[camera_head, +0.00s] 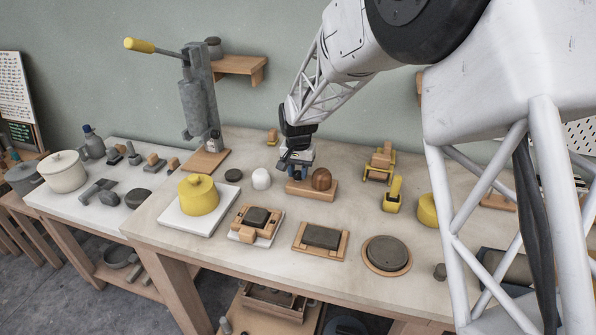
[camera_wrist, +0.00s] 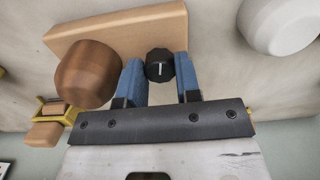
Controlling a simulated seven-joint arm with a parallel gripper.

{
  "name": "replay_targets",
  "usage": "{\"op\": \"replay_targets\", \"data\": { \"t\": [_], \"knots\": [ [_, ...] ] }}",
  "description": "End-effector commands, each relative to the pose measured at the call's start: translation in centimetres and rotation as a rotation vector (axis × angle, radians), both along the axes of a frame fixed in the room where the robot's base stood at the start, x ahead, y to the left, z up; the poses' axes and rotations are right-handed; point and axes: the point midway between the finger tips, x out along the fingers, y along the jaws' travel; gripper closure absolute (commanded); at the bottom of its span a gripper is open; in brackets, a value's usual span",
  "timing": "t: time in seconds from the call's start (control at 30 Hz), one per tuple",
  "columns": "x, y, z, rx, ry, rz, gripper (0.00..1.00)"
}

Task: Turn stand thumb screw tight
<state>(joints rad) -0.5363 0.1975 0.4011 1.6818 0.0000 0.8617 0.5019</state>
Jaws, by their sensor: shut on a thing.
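The thumb screw (camera_wrist: 159,66) is a round black knob with a white line on top, in the wrist view. It sits at the edge of the wooden stand (camera_wrist: 120,30), which also shows in the head view (camera_head: 298,189). A brown rounded wooden piece (camera_wrist: 88,75) is on the same stand, left of the knob in the wrist view and right of my gripper in the head view (camera_head: 321,179). My gripper (camera_wrist: 158,74) has its blue fingers on either side of the knob, shut on it. In the head view my gripper (camera_head: 298,163) hides the screw.
A white dome (camera_head: 261,179) stands left of the stand, with a dark disc (camera_head: 233,175) beyond it. Wooden frames with dark slabs (camera_head: 322,237) lie in front. A yellow-and-wood piece (camera_head: 379,166) is to the right.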

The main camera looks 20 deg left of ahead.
Motion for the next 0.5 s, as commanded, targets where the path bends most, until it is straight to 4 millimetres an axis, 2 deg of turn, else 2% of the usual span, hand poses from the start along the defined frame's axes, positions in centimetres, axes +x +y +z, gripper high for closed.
{"op": "replay_targets", "data": {
  "t": [0.27, 0.3, 0.43, 0.5],
  "knots": [
    [0.1, 0.04, 0.17, 0.002, -0.003, 0.0, 0.93],
    [0.1, 0.04, 0.17, 0.002, -0.003, 0.0, 0.64],
    [0.08, 0.03, 0.13, 0.001, -0.002, 0.0, 0.44],
    [0.06, 0.02, 0.1, 0.001, -0.002, 0.001, 0.43]
  ]
}}
